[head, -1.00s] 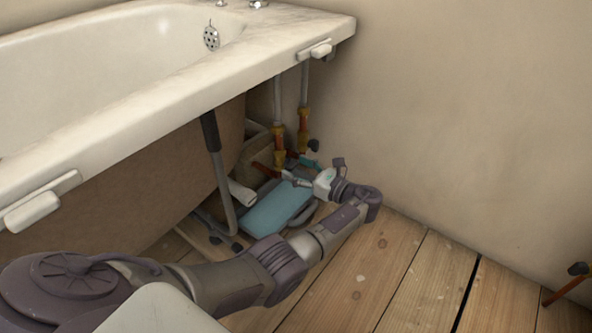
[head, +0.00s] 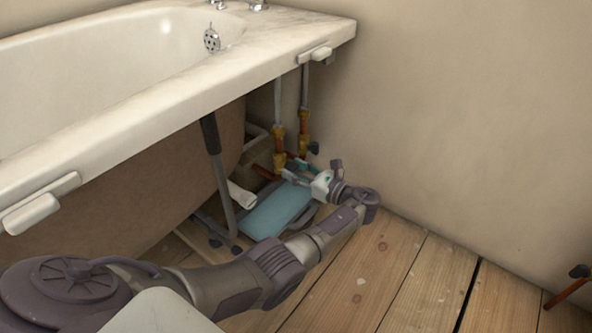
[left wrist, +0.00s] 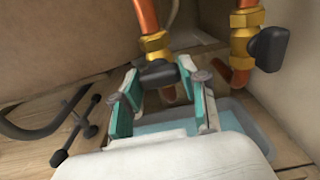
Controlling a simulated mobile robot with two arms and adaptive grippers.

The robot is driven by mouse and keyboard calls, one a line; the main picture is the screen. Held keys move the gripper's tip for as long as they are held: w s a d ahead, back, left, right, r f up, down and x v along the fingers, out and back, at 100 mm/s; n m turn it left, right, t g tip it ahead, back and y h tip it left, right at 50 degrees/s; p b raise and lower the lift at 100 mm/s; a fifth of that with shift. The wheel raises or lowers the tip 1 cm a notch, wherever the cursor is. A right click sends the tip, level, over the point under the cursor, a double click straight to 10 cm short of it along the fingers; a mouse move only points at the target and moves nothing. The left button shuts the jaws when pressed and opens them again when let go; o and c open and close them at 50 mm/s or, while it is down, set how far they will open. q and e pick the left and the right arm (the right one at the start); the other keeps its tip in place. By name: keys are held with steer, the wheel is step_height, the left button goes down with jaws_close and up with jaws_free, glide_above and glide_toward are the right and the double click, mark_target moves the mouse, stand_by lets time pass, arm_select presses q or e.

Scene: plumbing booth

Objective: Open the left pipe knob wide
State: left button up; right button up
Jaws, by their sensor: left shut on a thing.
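The left pipe knob (left wrist: 158,73) is a dark handle on a brass valve at the foot of the left copper pipe (left wrist: 147,20). My left gripper (left wrist: 160,82) has one teal-padded finger on each side of this knob and is shut on it. In the head view my left gripper (head: 297,170) is low beside the brass fittings of the left pipe (head: 279,150), and the knob itself is hard to make out there. The right pipe knob (left wrist: 269,49) is a similar dark handle, clear of my fingers. My right gripper is out of view.
A blue tray (head: 275,212) lies under the pipes. The wall (head: 450,120) is close on the right. The wooden floor (head: 390,270) is open in front.

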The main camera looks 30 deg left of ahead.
arm_select(q)
steer(key=n, duration=0.7)
steer(key=shift+n, duration=0.4)
steer(key=n+b, duration=0.1)
steer(key=n, duration=0.3)
steer(key=shift+f, duration=0.1)
steer(key=shift+n, duration=2.3)
steer(key=o, duration=1.1)
steer(key=shift+o, duration=0.2)
